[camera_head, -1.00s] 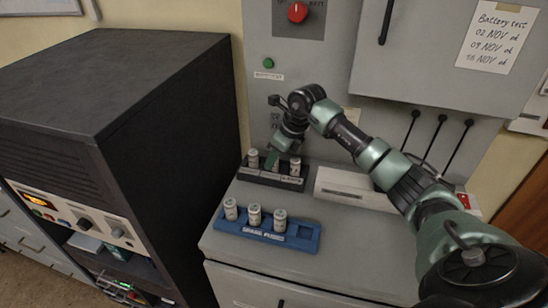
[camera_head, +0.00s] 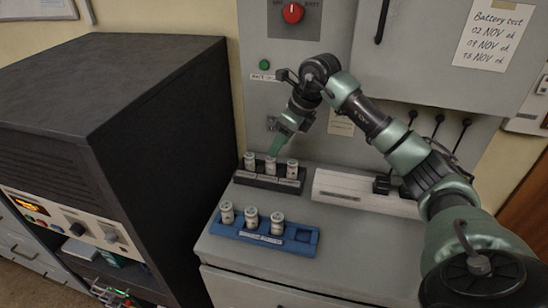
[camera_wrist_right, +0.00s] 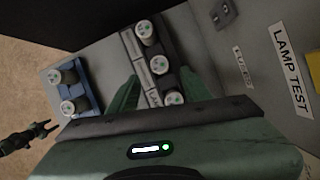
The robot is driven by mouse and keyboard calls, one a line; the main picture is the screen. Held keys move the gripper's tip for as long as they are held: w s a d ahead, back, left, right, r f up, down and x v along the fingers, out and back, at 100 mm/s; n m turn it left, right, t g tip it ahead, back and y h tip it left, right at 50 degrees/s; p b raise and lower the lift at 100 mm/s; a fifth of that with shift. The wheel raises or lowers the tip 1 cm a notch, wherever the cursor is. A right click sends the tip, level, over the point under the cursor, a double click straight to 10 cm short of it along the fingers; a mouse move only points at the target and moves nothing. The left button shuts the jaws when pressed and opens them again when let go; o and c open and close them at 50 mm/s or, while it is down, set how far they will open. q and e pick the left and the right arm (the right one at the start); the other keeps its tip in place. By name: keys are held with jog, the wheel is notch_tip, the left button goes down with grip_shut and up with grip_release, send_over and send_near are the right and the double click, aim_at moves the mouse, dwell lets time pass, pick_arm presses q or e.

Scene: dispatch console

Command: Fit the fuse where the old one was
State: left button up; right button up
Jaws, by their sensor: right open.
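The dark fuse block (camera_head: 268,181) stands against the grey cabinet. Three pale cylindrical fuses stand upright in a row in it: a left one (camera_head: 250,160), a middle one (camera_head: 270,165) and a right one (camera_head: 292,168). My right gripper (camera_head: 274,152) is open and empty just above the middle fuse. In the right wrist view its two green fingers (camera_wrist_right: 158,92) are apart, with the block (camera_wrist_right: 133,45) beyond them. The blue rack (camera_head: 306,240) in front holds three upright fuses, and its rightmost place is empty.
A long pale box (camera_head: 350,190) lies to the right of the block, near my right arm. A tall black equipment rack (camera_head: 170,110) stands close on the left. The ledge in front of the blue rack is narrow.

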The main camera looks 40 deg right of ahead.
jog(key=v, duration=0.4)
jog(key=shift+f, duration=0.1)
dwell(0.4)
